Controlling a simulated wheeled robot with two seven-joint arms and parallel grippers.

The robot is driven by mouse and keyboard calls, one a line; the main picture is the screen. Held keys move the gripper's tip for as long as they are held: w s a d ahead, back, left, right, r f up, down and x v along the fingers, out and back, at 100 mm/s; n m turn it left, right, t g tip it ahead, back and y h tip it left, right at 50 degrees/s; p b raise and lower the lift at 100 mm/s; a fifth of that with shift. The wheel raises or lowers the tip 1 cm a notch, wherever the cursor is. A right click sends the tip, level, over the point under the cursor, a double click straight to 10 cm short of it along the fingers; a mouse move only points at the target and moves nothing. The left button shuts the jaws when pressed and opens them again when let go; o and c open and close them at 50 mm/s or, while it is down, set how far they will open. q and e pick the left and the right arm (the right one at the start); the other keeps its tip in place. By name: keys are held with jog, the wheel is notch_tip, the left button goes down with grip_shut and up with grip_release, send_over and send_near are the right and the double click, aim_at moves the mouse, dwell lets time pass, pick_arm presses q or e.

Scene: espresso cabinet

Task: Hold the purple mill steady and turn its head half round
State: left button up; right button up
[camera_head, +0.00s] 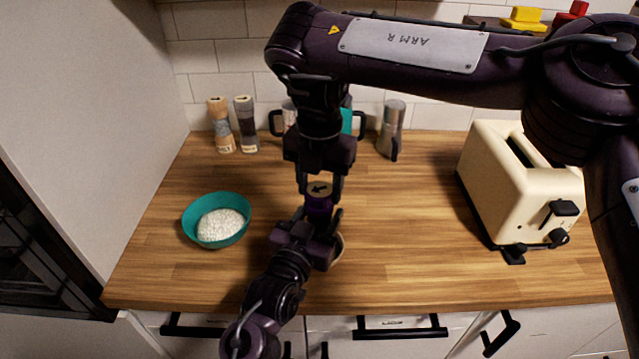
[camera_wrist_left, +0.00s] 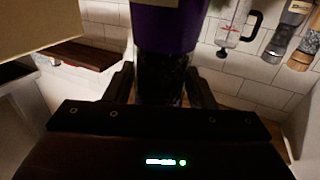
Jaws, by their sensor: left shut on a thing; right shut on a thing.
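The purple mill (camera_head: 318,207) stands upright on the wooden counter, largely hidden by my grippers. Its pale head top carries a dark arrow that points left in the head view. My right gripper (camera_head: 320,184) comes down from above and is shut on the mill's head. My left gripper (camera_head: 319,224) comes in from the front and is shut on the mill lower down. In the left wrist view the left fingers (camera_wrist_left: 160,88) are on either side of the dark lower body, with the purple part (camera_wrist_left: 168,28) above them.
A teal bowl of white grains (camera_head: 220,222) stands left. Two other mills (camera_head: 221,126) (camera_head: 246,125) and a metal pot (camera_head: 392,128) stand by the tiled wall. A cream toaster (camera_head: 500,180) is at right. The counter (camera_head: 405,230) is clear between mill and toaster.

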aim_at(320, 189)
jog(key=shift+w+d, duration=0.1)
jog(key=shift+w, duration=0.05)
jog(key=o, duration=1)
jog(key=shift+r, duration=0.1)
notch_tip(320, 189, up, 12)
jog(key=shift+f, duration=0.1)
pick_arm(q)
jog(key=o, duration=1.4)
jog(key=shift+c, duration=0.2)
jog(key=shift+s, duration=0.1)
